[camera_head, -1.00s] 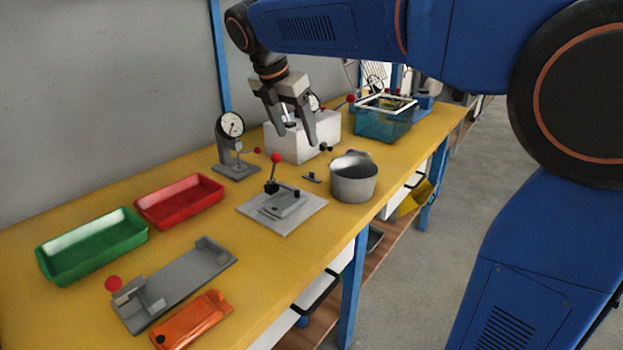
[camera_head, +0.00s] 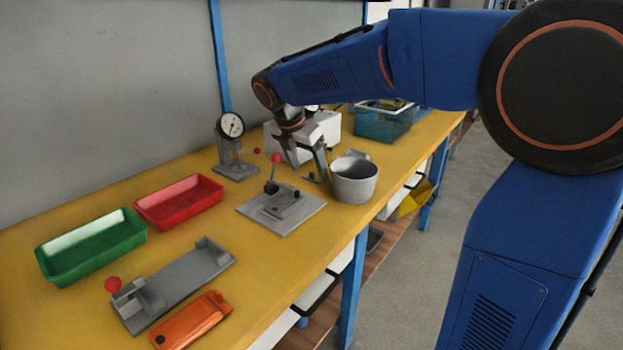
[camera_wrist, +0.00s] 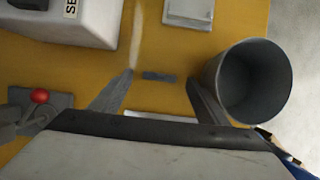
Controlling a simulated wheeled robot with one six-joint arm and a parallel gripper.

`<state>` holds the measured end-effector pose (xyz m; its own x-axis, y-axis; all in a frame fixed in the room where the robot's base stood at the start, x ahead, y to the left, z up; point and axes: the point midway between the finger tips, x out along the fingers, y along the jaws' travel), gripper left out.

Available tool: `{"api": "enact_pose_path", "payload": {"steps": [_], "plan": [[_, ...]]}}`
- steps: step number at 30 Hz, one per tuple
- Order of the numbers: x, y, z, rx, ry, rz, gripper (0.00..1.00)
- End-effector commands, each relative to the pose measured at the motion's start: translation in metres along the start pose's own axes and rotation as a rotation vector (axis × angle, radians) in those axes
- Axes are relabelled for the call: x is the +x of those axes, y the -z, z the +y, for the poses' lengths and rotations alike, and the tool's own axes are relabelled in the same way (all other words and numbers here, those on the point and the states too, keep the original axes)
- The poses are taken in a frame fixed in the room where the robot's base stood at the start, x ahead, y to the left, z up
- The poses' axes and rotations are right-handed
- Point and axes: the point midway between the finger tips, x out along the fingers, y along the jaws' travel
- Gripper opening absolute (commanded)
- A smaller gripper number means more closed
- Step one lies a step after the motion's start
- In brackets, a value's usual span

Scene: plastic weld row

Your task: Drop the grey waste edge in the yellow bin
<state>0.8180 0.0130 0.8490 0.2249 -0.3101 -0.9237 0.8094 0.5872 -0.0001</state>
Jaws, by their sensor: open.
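The grey waste edge (camera_wrist: 158,76) is a small dark grey strip lying on the yellow bench top. In the wrist view it lies between my two fingers, and in the head view it shows as a small dark piece (camera_head: 309,177) by the fingertips. My gripper (camera_head: 309,168) is open and empty, low over the bench, with its fingers (camera_wrist: 158,84) either side of the strip. I cannot tell the exact height gap. A yellow bin (camera_head: 413,200) shows partly beyond the bench's right edge, below the top; its inside is hidden.
A grey pot (camera_head: 354,180) stands close to my right finger. A clamp fixture (camera_head: 282,215) with a red knob, a dial gauge (camera_head: 231,140) and a white box (camera_head: 325,130) are nearby. Red (camera_head: 180,203) and green (camera_head: 92,246) trays stand left. A teal bin (camera_head: 385,124) stands behind.

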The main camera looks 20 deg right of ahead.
Motion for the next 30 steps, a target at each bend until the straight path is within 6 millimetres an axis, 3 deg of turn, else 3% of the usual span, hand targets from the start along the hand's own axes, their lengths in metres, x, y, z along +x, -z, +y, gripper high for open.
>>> {"api": "enact_pose_path", "payload": {"steps": [4, 11, 17, 30], "plan": [[0.0117, 0.0000, -0.0004, 0.000, 0.001, 0.000, 0.69], [0.0128, 0.0001, 0.0000, 0.000, 0.000, 0.000, 0.69], [0.0126, 0.0001, 0.0000, 0.000, 0.000, 0.000, 0.26], [0.0077, -0.0019, 0.0002, 0.001, -0.001, 0.000, 0.21]]}}
